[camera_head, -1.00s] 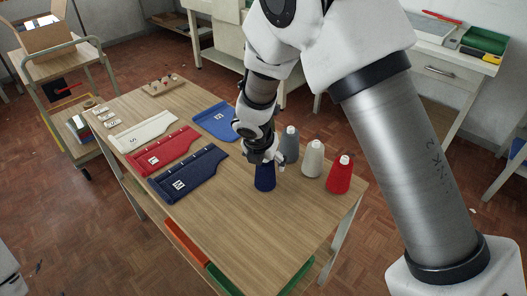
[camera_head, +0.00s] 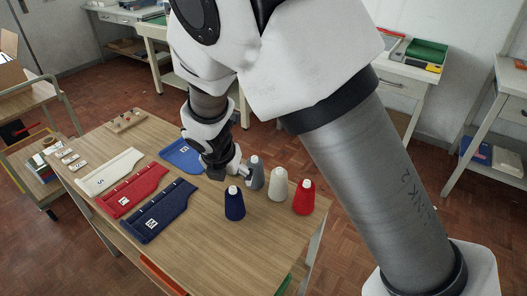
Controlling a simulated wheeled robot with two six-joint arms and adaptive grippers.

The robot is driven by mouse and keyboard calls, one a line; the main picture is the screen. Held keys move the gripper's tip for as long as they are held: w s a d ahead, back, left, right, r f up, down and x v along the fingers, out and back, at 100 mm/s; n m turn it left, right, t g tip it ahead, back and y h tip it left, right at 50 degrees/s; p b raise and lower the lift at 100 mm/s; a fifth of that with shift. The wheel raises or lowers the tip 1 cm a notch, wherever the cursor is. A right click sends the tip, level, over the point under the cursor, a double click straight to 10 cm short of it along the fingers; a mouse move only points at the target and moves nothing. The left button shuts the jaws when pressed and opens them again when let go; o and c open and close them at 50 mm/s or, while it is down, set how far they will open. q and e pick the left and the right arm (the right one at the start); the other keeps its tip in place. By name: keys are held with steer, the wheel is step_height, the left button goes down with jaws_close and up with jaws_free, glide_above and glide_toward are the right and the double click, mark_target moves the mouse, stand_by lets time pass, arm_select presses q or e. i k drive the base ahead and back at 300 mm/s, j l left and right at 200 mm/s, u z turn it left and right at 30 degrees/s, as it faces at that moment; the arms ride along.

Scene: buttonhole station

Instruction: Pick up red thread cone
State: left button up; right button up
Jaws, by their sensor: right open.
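The red thread cone (camera_head: 304,198) stands upright at the right end of the row of cones on the wooden table (camera_head: 200,240). A white cone (camera_head: 277,185) stands just left of it, then a grey cone (camera_head: 256,174). A dark blue cone (camera_head: 235,204) stands nearer the front. My right gripper (camera_head: 247,177) is open beside the grey cone, above and behind the dark blue one, and left of the red cone. Whether it touches the grey cone I cannot tell. My left gripper is not in view.
White, red, dark blue and bright blue fabric pieces (camera_head: 133,191) lie on the table's left half. A small wooden tray (camera_head: 126,121) sits at the far corner. A trolley (camera_head: 40,150) stands at the left. The table's front right is clear.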

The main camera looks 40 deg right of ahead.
mark_target(304, 201)
steer(key=z, duration=1.45)
